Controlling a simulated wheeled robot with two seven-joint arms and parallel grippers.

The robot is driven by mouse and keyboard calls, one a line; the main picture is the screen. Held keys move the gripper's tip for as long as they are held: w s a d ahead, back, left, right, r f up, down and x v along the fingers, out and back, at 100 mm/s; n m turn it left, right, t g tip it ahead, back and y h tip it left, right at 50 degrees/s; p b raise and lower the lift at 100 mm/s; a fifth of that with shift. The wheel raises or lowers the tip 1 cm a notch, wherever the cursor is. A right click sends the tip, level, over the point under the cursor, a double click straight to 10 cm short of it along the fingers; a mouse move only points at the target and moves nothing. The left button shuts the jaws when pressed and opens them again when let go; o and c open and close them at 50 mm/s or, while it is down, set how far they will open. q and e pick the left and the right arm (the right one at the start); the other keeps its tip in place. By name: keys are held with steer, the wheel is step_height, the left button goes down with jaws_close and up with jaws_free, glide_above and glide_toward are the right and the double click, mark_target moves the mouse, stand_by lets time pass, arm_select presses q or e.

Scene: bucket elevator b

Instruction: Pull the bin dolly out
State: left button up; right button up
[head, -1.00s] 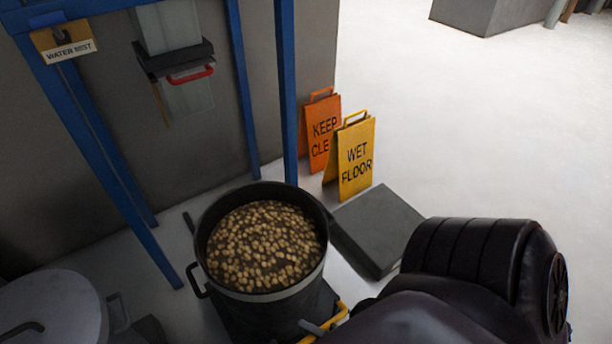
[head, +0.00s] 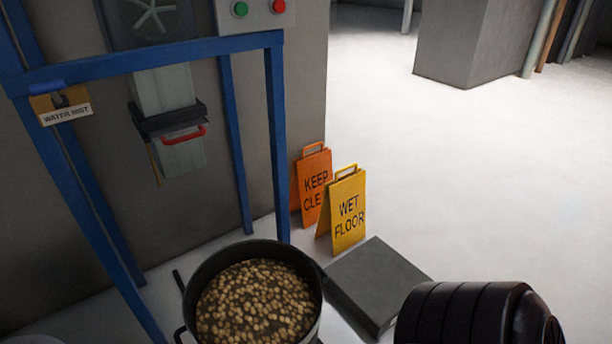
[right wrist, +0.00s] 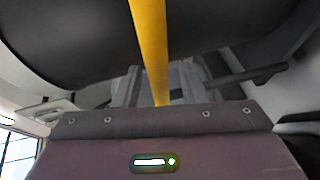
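The round dark bin (head: 195,329), full of pale brown lumps (head: 255,303), stands at the bottom of the head view, in front of the blue frame. The dolly under it is out of the head view now. In the right wrist view a yellow bar (right wrist: 150,45) runs down the middle to between the finger area of my right gripper (right wrist: 160,92). A dark rounded surface (right wrist: 70,45) lies behind the bar. Whether the fingers press on the bar is not clear. My left gripper is not in view.
A flat grey block (head: 378,285) lies on the floor right of the bin. A yellow wet floor sign (head: 347,215) and an orange sign (head: 310,185) stand behind it. Blue posts (head: 278,150) rise behind the bin. The pale floor at right is open.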

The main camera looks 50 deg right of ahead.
steer(key=v, duration=0.6)
steer(key=shift+p, duration=0.3)
steer(key=shift+s, duration=0.1)
